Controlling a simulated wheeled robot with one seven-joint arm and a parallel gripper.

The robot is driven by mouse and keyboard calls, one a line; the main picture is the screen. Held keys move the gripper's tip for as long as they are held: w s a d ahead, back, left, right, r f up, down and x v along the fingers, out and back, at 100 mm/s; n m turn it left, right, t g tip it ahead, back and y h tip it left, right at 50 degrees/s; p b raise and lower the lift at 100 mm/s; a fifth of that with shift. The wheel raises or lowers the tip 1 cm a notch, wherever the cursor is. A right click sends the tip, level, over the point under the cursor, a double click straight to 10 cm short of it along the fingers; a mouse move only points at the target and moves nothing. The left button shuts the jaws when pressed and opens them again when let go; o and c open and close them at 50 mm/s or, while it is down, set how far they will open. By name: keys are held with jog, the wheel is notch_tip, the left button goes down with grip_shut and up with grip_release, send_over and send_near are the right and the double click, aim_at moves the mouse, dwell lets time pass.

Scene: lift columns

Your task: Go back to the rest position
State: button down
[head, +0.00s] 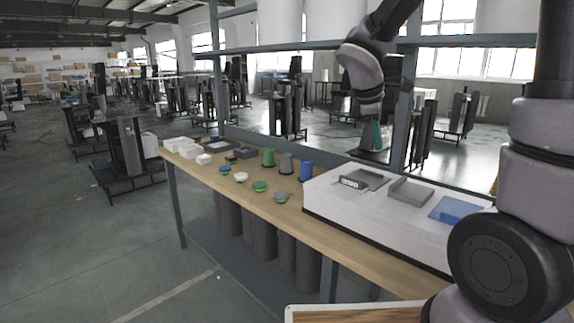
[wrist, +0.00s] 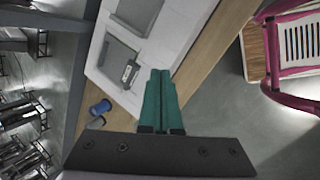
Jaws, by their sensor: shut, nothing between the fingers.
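My gripper (wrist: 160,74) shows in the wrist view as two green fingers lying side by side, closed with nothing between them. In the head view my gripper (head: 370,148) hangs from my arm above the back part of the workbench, near the white board. The wrist view shows the white board (wrist: 172,46) beyond the fingertips, with its recesses and a small grey labelled part (wrist: 130,72). The fingers appear above the bench and touch nothing that I can see.
The wooden workbench (head: 245,198) holds green, grey and blue cylinders (head: 268,158), several round pieces and white boxes (head: 187,147). The white board (head: 330,203) has grey trays and a blue plate (head: 455,209). Shelf uprights stand behind. A pink-framed chair (wrist: 290,95) stands at right in the wrist view.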

jog(key=s+r+m+t+y, duration=0.1)
jog(key=s+r+m+y, duration=0.2)
jog(key=s+r+m, duration=0.2)
jog(key=s+r+m+t+y, duration=0.2)
jog(key=s+r+m, duration=0.3)
jog(key=s+m, duration=0.6)
jog(key=shift+s+d+r+m+y, duration=0.25)
jog(key=shift+d+r+m+y, duration=0.15)
jog(key=shift+m+y, duration=0.3)
